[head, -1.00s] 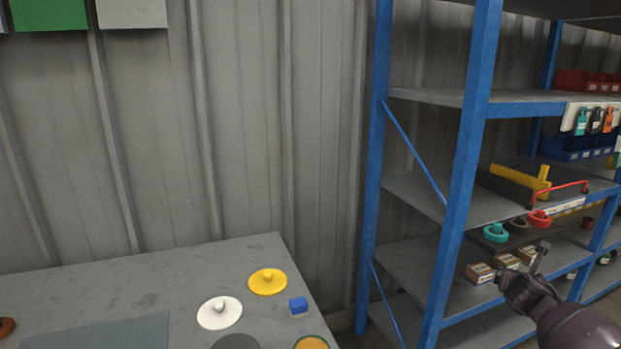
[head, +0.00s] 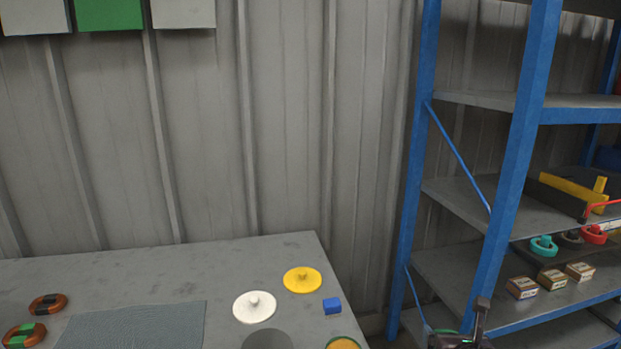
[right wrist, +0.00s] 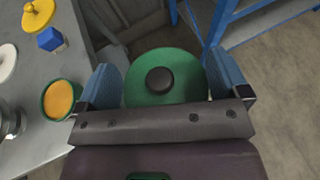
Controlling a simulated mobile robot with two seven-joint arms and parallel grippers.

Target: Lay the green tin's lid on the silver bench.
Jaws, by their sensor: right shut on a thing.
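My right gripper (right wrist: 166,88) is shut on the green lid (right wrist: 187,68), a round disc with a dark knob, between its two blue-grey fingers. The lid is in the air beyond the bench's right edge, over the floor. In the head view the right gripper (head: 468,335) is at the bottom edge, and only a sliver of green shows by it. The open green tin (right wrist: 62,100), with orange inside, stands on the silver bench (head: 240,262) near its right edge; the head view cuts it off at the bottom (head: 342,343). My left gripper is not in view.
A white lid (head: 254,307), a yellow lid (head: 302,280) and a blue block (head: 332,306) lie on the bench's right part. A grey mat (head: 135,326) and two ring-shaped parts (head: 47,304) are further left. Blue shelving (head: 507,170) stands to the right. The bench's back middle is bare.

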